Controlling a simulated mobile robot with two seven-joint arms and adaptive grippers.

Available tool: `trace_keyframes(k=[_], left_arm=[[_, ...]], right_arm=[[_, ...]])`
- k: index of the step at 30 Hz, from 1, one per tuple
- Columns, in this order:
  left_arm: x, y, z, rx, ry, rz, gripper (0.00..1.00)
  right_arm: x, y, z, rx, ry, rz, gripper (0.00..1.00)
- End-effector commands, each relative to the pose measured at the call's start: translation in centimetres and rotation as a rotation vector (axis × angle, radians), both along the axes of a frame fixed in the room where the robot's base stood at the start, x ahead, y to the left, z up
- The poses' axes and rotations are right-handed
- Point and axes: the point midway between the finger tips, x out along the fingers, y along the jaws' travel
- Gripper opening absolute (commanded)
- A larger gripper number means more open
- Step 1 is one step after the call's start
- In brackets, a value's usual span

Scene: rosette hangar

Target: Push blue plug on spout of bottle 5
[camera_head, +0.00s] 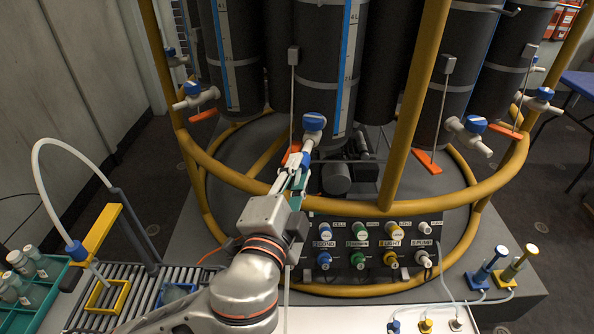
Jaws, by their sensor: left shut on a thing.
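My left gripper (299,164) reaches up from below to the front dark bottle (321,60). Its fingers are shut at the spout under that bottle's blue-handled valve (314,122). A small blue piece, which looks like the blue plug (307,157), shows at the fingertips. The fingers hide most of it, so I cannot tell how far it sits on the spout. I can read no number on the bottle. My right gripper is not in view.
A yellow ring rail (463,198) and upright posts surround the bottles. Other valves stand at left (193,90) and right (474,125). Below is a panel of coloured connectors (370,245). A roller conveyor (142,295) and a teal crate (48,289) lie at lower left.

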Motion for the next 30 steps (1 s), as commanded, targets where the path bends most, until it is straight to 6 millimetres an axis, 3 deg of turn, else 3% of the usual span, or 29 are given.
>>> trace_keyframes(k=[30], left_arm=[[0.0,0.05,0.07,0.0,-0.001,0.001,0.07]], right_arm=[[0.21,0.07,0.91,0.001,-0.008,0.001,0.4]])
